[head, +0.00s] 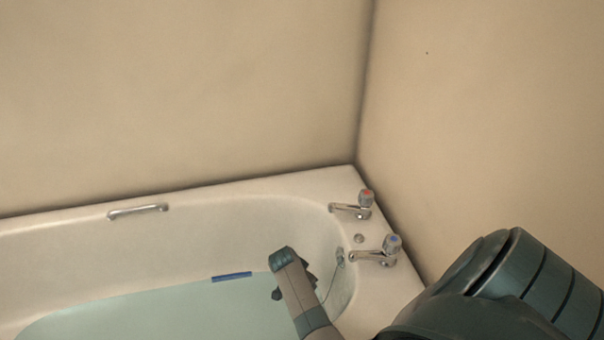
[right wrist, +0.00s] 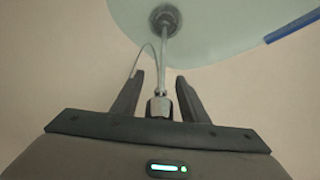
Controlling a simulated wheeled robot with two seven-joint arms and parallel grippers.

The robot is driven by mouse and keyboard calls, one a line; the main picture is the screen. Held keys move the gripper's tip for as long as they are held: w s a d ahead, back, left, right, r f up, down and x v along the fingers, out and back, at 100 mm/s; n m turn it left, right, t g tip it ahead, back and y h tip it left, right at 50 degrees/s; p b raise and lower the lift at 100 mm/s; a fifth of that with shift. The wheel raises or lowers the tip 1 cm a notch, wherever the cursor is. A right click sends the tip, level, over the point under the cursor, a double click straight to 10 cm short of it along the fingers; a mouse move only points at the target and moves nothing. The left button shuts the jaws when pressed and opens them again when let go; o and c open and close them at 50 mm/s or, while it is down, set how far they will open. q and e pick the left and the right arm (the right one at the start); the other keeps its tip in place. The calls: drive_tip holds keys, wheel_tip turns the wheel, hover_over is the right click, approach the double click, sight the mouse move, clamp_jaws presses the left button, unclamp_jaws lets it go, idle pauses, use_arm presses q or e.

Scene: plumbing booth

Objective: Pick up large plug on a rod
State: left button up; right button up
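The large plug on a rod (right wrist: 165,19) shows in the right wrist view as a dark round disc with a thin light rod running from it toward my gripper. A metal fitting at the rod's near end lies between the fingers. My right gripper (right wrist: 160,76) is open, with one finger on each side of the rod and a visible gap on both sides. In the head view my right wrist hides the plug and most of the gripper, over the tap end of the bath. My left gripper is out of view.
The white bath (head: 200,208) holds bluish water (head: 150,312). A blue bar (head: 232,276) lies at the water's edge. Two taps, red-topped (head: 366,197) and blue-topped (head: 392,243), stand on the right rim. A thin chain (head: 340,257) hangs inside. Walls close the back and right.

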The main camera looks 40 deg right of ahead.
clamp_jaws()
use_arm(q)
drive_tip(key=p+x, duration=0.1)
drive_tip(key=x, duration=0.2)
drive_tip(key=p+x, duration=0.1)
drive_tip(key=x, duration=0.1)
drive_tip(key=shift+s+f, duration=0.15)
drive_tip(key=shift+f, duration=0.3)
use_arm(e)
wheel_tip(320, 180, up, 10)
drive_tip(key=shift+r, duration=0.1)
